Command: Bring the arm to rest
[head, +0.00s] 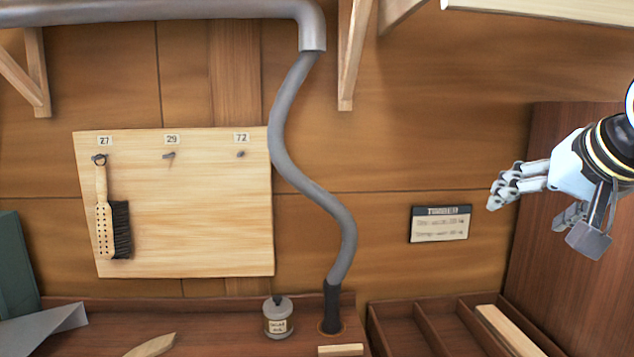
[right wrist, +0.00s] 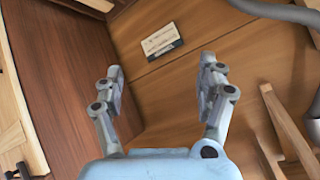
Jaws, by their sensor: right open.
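My right gripper (head: 528,212) is at the right of the head view, raised in the air in front of the wooden wall. In the right wrist view its two fingers (right wrist: 160,85) stand wide apart with nothing between them. It is open and empty, apart from the wall and from the small sign (head: 440,224), which also shows beyond the fingers in the right wrist view (right wrist: 162,40). My left gripper is in neither view.
A pegboard (head: 200,215) with a hanging brush (head: 113,215) is at the left. A grey hose (head: 300,170) runs down to the bench. A jar (head: 278,318) and a divided tray (head: 415,320) are below. A brown side panel (head: 570,175) stands behind the right gripper.

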